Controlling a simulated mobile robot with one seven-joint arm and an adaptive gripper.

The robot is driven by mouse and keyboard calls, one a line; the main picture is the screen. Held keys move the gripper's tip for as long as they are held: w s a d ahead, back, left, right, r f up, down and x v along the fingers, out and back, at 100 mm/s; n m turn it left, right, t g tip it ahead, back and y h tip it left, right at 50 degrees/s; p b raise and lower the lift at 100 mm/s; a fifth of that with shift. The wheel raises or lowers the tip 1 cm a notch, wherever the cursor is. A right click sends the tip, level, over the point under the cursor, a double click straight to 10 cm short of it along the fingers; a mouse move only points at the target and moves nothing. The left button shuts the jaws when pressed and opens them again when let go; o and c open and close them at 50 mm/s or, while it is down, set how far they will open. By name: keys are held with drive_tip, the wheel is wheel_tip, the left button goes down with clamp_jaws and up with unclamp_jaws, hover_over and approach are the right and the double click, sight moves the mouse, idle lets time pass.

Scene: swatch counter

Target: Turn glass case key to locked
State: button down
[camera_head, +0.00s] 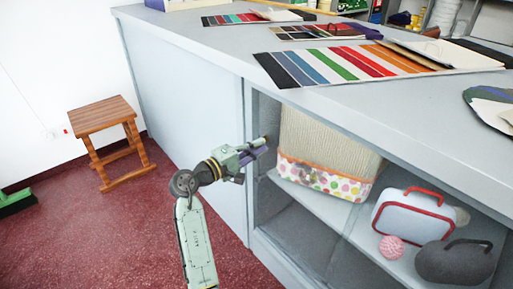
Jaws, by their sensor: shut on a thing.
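The grey counter's case (360,126) has shelves behind its front, at the right of the head view. My gripper (262,146) reaches to the case's left end, near the upright beside the patterned basket. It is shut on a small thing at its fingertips. The fingers mostly hide that thing, so I cannot make out the key's shape or its turn. A small greyish detail (311,178) shows in front of the basket; I cannot tell what it is.
The basket (325,145), a white and red case (410,216), a pink ball (391,247) and a dark bag (455,262) stand on the shelf. Colour swatches (345,62) lie on the counter. A wooden stool (101,114) stands left on open red floor.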

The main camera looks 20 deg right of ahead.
drive_tip(key=c, duration=1.8)
unclamp_jaws()
drive_tip(key=v, duration=1.2)
